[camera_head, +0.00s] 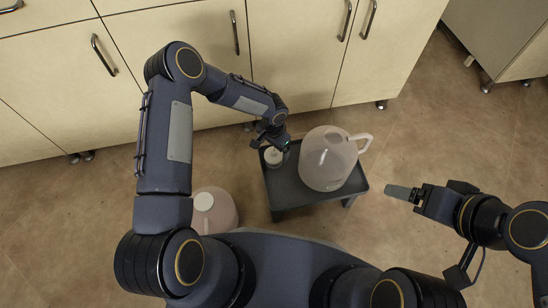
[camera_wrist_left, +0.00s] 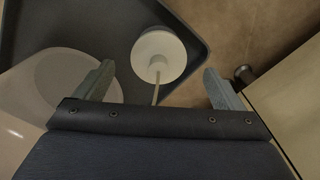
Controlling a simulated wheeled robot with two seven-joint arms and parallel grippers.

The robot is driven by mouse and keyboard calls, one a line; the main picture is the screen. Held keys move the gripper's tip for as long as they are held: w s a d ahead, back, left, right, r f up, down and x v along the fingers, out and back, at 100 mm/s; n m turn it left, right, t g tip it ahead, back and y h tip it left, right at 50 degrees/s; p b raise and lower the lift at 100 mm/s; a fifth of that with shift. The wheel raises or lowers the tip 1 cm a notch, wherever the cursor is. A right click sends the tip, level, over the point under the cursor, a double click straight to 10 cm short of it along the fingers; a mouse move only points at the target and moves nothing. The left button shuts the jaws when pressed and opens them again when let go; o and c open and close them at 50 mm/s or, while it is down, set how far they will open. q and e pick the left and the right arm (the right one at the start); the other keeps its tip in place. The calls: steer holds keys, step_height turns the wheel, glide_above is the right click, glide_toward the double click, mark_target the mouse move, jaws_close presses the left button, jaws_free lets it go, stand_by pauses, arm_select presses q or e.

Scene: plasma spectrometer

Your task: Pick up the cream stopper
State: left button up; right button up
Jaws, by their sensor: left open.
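The cream stopper (camera_head: 273,156) is at the back left corner of a dark grey stool-like stand (camera_head: 287,191). In the left wrist view the stopper (camera_wrist_left: 160,50) shows as a pale round disc with a thin stem pointing toward my gripper. My left gripper (camera_head: 276,144) is at the stopper and partly covers it in the head view. In the wrist view its two fingers (camera_wrist_left: 158,84) are wide apart, one to each side of the stem; neither touches the stopper. My right gripper (camera_head: 402,192) is away to the right of the stand; its finger opening cannot be made out.
A large pinkish jug with a handle (camera_head: 325,170) stands on the stand, right of the stopper. Another jug (camera_head: 218,218) with a white top stands on the floor at the left. Cream cabinets (camera_head: 290,50) close off the back. Floor is free between stand and right arm.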

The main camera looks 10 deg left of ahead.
mark_target(275, 150)
arm_select(q)
steer(key=f, duration=0.2)
steer(key=f+b, duration=0.1)
steer(key=shift+w+d+f, duration=0.1)
steer(key=shift+d+f, duration=0.1)
steer(key=shift+f, duration=0.15)
steer(key=shift+r, duration=0.1)
steer(key=c, duration=1.1)
step_height(275, 150, up, 9)
steer(key=p, duration=0.3)
steer(key=shift+r+p, duration=0.35)
steer(key=shift+r, duration=0.2)
